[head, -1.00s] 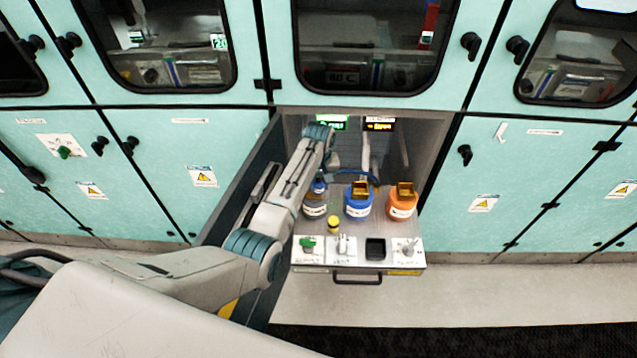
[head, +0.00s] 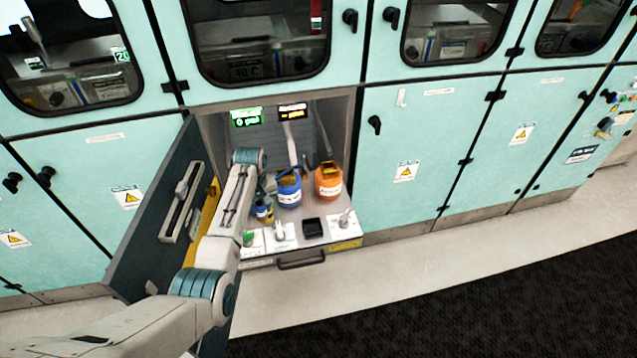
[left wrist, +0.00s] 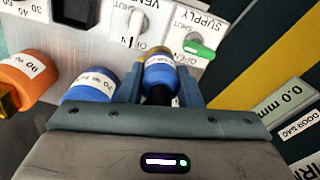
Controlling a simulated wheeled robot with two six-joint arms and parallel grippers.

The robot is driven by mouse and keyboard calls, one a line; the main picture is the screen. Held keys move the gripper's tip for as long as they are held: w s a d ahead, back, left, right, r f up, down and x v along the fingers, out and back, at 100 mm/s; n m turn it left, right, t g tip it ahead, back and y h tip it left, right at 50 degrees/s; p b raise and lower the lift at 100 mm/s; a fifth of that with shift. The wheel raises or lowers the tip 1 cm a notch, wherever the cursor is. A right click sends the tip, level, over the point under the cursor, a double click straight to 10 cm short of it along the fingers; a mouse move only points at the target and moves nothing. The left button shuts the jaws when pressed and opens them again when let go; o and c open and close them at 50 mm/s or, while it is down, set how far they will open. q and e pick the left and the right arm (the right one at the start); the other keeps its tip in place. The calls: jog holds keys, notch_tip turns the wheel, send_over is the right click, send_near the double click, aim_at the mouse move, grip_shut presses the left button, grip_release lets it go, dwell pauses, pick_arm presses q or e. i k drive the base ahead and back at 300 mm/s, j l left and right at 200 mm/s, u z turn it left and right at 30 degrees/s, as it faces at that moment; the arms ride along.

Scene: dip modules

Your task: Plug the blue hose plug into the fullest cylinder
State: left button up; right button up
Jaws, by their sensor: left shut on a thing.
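My left gripper (head: 258,196) is inside the open cabinet bay, at the left end of the pull-out shelf. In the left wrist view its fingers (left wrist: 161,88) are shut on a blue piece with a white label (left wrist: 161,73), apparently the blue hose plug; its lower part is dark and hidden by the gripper. A blue cylinder (head: 289,191) and an orange cylinder (head: 328,182) stand on the shelf to the right of the gripper. The left wrist view also shows the blue cylinder (left wrist: 86,90) and the orange one (left wrist: 30,77). My right gripper is not in view.
The shelf front carries a green supply knob (head: 248,239), a vent switch (head: 280,233) and a dark square recess (head: 313,228). The open dark door (head: 165,215) stands left of my arm. A green display (head: 246,117) and an amber display (head: 293,111) hang at the back.

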aim_at(328, 177)
jog(key=i+l+z, duration=0.1)
jog(key=z, duration=0.35)
jog(key=i+z, duration=0.2)
jog(key=z, duration=0.2)
jog(key=i+z, duration=0.2)
jog(key=z, duration=0.25)
jog(key=i+z, duration=0.2)
jog(key=z, duration=0.2)
jog(key=i+z, duration=0.1)
jog(key=z, duration=0.3)
jog(key=i+z, duration=0.15)
jog(key=z, duration=0.25)
jog(key=i+z, duration=0.15)
jog(key=z, duration=0.25)
jog(key=u, duration=0.5)
jog(key=l+u, duration=0.15)
jog(key=u, duration=0.3)
jog(key=l+u, duration=0.1)
jog(key=u, duration=0.4)
jog(key=l+u, duration=0.15)
jog(key=u, duration=0.35)
jog(key=l+u, duration=0.1)
jog(key=u, duration=0.4)
jog(key=l+u, duration=0.1)
jog(key=u, duration=0.35)
